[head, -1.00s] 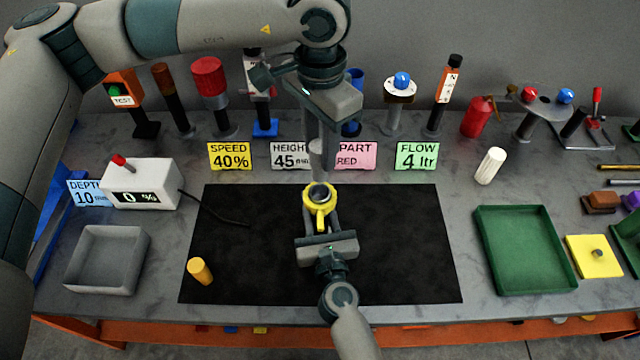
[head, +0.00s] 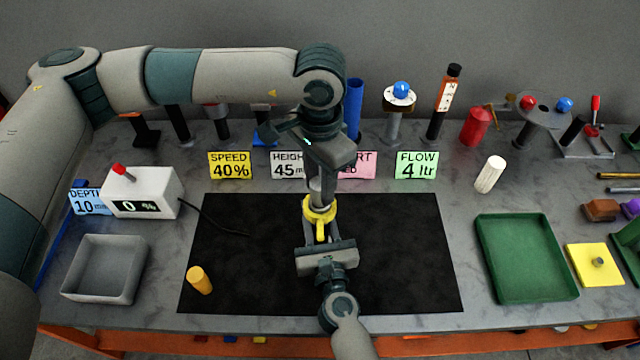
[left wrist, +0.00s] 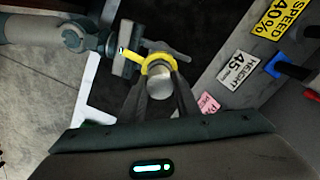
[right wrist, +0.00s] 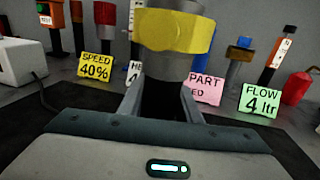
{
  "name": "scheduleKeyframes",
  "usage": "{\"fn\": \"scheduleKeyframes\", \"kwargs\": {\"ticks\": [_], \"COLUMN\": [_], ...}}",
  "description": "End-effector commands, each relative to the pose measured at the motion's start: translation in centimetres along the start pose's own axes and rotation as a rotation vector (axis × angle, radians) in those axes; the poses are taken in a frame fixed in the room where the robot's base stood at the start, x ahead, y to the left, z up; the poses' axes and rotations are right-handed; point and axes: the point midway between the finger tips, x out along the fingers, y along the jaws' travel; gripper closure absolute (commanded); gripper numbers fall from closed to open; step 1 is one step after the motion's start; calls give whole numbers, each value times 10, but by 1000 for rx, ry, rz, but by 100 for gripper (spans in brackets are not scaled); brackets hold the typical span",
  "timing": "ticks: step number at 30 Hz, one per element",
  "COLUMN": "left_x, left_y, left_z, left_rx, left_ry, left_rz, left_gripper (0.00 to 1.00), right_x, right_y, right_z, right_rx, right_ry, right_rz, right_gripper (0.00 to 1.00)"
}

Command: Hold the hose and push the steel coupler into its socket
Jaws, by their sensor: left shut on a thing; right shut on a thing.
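The steel coupler (head: 318,194) is a light grey cylinder, shut in my left gripper (head: 322,178). It stands upright with its lower end at the mouth of the yellow-collared socket (head: 320,216). I cannot tell how deep it sits. In the left wrist view the coupler's round end (left wrist: 160,84) shows against the yellow collar (left wrist: 157,65). My right gripper (right wrist: 163,105) is shut on the dark hose (right wrist: 164,96) below the socket. The right wrist view shows the yellow collar (right wrist: 176,30) and a grey body (right wrist: 166,66) above the jaws. The rest of the hose is hidden.
A black mat (head: 410,250) lies under the arms, mostly clear. A yellow-orange cylinder (head: 200,280) stands on its left part. A grey tray (head: 139,275) and a display box (head: 160,185) are left, a green tray (head: 487,265) right. Label cards and posts line the back.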

Motion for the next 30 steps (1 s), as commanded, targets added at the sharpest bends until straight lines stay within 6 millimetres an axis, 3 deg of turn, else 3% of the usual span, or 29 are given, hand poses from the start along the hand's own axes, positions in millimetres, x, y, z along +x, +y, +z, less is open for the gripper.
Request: {"fn": "scheduleKeyframes", "kwargs": {"ticks": [14, 15, 17, 30], "left_x": [9, 10, 10, 5], "left_y": [0, 0, 0, 0], "left_z": [0, 0, 0, 0], "left_rx": [1, 1, 1, 1], "left_ry": [1, 0, 0, 2], "left_rz": [1, 1, 0, -1], "left_gripper": [97, 69, 54, 52], "right_x": [0, 0, 0, 0], "right_y": [0, 0, 0, 0], "right_z": [-1, -1, -1, -1], "right_rx": [-1, -1, -1, 0], "right_ry": [2, 2, 2, 2], "right_rz": [0, -1, -1, 0], "right_gripper": [100, 100, 100, 100]}}
